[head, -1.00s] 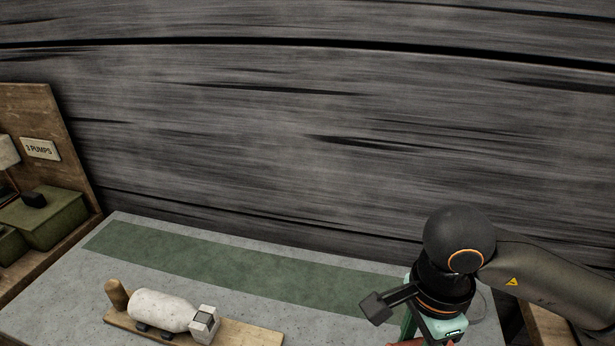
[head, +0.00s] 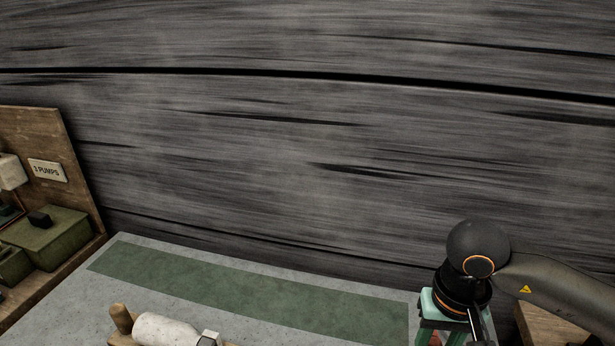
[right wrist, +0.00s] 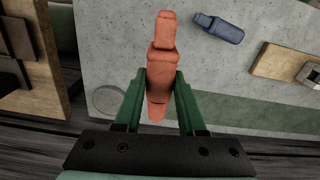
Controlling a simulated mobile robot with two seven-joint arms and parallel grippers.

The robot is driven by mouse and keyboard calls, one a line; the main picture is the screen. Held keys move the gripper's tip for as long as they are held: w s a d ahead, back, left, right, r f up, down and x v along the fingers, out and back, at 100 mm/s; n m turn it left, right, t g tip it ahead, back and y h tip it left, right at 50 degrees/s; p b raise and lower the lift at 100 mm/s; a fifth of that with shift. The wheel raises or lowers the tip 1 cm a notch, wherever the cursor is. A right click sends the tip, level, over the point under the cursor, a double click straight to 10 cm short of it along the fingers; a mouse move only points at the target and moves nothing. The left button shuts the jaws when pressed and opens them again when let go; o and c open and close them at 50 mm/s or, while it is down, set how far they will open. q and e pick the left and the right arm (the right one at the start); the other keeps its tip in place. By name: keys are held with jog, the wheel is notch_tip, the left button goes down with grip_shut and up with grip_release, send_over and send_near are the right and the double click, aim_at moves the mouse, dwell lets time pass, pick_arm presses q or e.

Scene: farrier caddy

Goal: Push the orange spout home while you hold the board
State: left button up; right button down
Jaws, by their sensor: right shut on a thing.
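The orange spout (right wrist: 161,35) is a stepped piece between the green fingers of my right gripper (right wrist: 162,78) in the right wrist view. The gripper is shut on it, above the grey worktop. In the head view my right gripper (head: 445,337) is at the lower right, mostly cut off. The wooden board (head: 120,340) lies at the bottom left of the head view, bearing a white bottle (head: 165,328) on its side with a pale block at its end. Part of the board (right wrist: 272,63) shows at the right wrist view's right edge, apart from the spout. My left gripper is out of view.
A blue piece (right wrist: 219,28) lies on the worktop in the right wrist view, between spout and board. A flat grey disc (right wrist: 108,99) lies left of my fingers. A green strip (head: 250,295) runs along the worktop's back. A wooden shelf with green boxes (head: 45,240) stands at left.

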jog(key=shift+w+d+n, duration=0.25)
jog(key=shift+d+n, duration=0.1)
jog(key=shift+n, duration=0.55)
